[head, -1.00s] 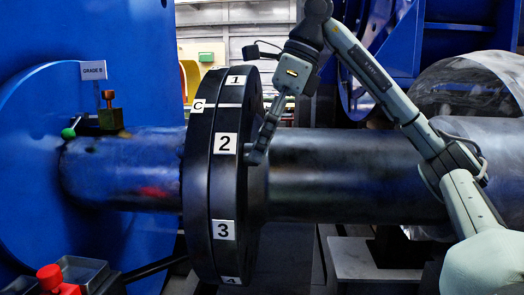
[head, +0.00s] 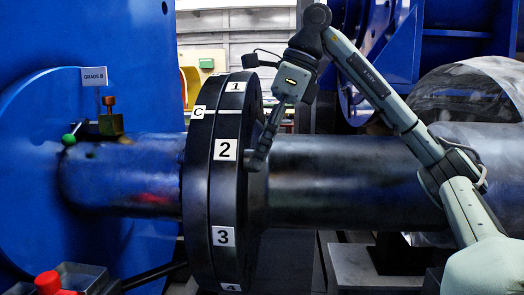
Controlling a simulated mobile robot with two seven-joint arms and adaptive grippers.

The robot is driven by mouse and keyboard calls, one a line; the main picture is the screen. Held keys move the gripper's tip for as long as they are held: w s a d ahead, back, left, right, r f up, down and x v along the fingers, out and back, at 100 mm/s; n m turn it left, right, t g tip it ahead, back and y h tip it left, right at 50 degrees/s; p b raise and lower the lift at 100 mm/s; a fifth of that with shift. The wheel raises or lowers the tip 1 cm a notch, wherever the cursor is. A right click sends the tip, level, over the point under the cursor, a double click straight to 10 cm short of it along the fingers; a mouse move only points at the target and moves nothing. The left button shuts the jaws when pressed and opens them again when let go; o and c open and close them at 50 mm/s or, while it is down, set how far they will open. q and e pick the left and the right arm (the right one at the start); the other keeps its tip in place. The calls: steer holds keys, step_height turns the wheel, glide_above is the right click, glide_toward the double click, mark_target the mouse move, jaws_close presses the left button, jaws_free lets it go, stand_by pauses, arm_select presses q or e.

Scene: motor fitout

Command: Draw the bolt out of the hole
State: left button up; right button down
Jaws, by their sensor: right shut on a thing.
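A large black flange (head: 230,195) joins two dark shafts, with white plates numbered 1 to 4 down its rim and a C plate at its upper left. My right gripper (head: 257,160) reaches down from above to the right-hand face of the flange, level with plate 2. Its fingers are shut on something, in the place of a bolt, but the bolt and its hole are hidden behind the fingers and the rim. I cannot tell how far the bolt sits in the hole. My left gripper is not in view.
The thick shaft (head: 350,178) runs right from the flange, below my right forearm. A blue disc wall (head: 35,180) with a GRADE B sign (head: 95,76) stands left. A dark tray (head: 85,275) and a red knob (head: 47,281) are at lower left.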

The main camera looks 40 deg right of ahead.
steer(key=shift+s, duration=0.1)
steer(key=shift+s+d, duration=2)
steer(key=shift+s, duration=0.15)
steer(key=shift+s+d, duration=0.35)
steer(key=shift+s, duration=0.2)
steer(key=shift+s, duration=0.1)
steer(key=shift+s+d, duration=0.25)
steer(key=shift+s, duration=0.05)
steer(key=shift+s+d, duration=0.2)
steer(key=shift+s, duration=0.05)
steer(key=shift+s+d, duration=0.2)
steer(key=shift+s, duration=0.05)
